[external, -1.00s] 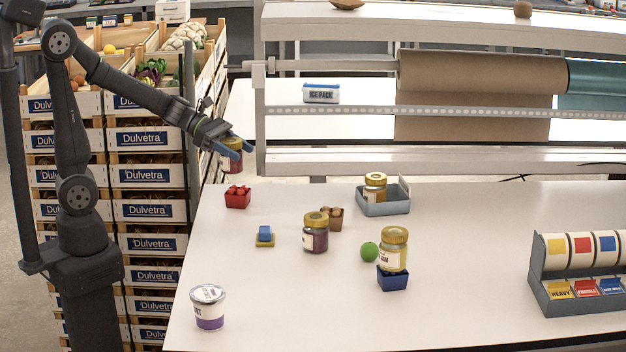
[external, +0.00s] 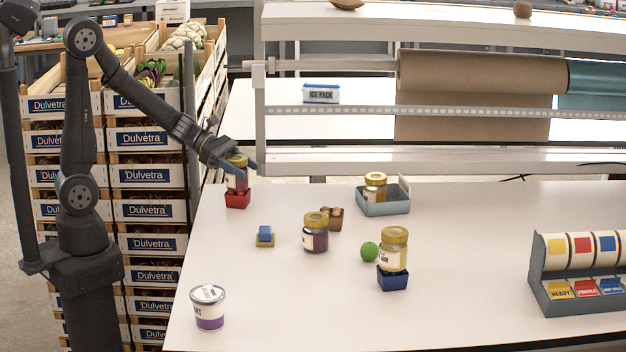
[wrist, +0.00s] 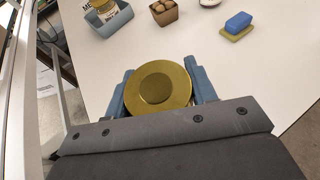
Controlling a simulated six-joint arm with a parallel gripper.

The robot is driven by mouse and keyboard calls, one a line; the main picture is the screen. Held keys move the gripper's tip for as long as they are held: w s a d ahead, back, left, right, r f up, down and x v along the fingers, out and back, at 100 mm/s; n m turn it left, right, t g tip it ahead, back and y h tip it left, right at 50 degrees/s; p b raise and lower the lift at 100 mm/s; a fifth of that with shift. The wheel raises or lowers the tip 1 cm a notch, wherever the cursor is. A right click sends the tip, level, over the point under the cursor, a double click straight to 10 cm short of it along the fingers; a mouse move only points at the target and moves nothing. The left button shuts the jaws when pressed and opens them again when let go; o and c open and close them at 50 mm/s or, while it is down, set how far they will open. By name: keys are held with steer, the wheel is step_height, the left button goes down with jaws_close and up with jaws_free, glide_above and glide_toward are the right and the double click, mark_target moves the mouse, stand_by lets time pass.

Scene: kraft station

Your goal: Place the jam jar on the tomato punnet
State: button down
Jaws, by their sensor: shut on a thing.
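My gripper (external: 245,164) is shut on a jam jar (external: 237,181) with a gold lid and dark red contents. The jar is upright, right above the red tomato punnet (external: 237,199) at the far left of the table; it seems to touch the punnet's top, but I cannot tell if it rests there. In the wrist view the jar's gold lid (wrist: 159,88) sits between the two blue fingers of my gripper (wrist: 160,92). The punnet is hidden there, and the tomatoes are mostly covered in the external view.
Another dark jar (external: 315,236) stands mid-table by a brown punnet (external: 333,219). A gold-lidded jar (external: 394,248) sits on a blue punnet (external: 392,280). A grey tray (external: 385,204) holds another jar. A sponge (external: 265,236), green ball (external: 369,251) and yogurt cup (external: 208,308) stand nearby.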

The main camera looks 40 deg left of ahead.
steer(key=c, duration=0.6)
jaws_free()
steer(key=shift+a+r, duration=0.2)
steer(key=shift+a, duration=0.05)
steer(key=v, duration=1.1)
steer(key=shift+s+a+r, duration=0.15)
steer(key=shift+s+a, duration=0.05)
steer(key=shift+d, duration=0.1)
steer(key=x, duration=1.2)
steer(key=shift+f, duration=0.2)
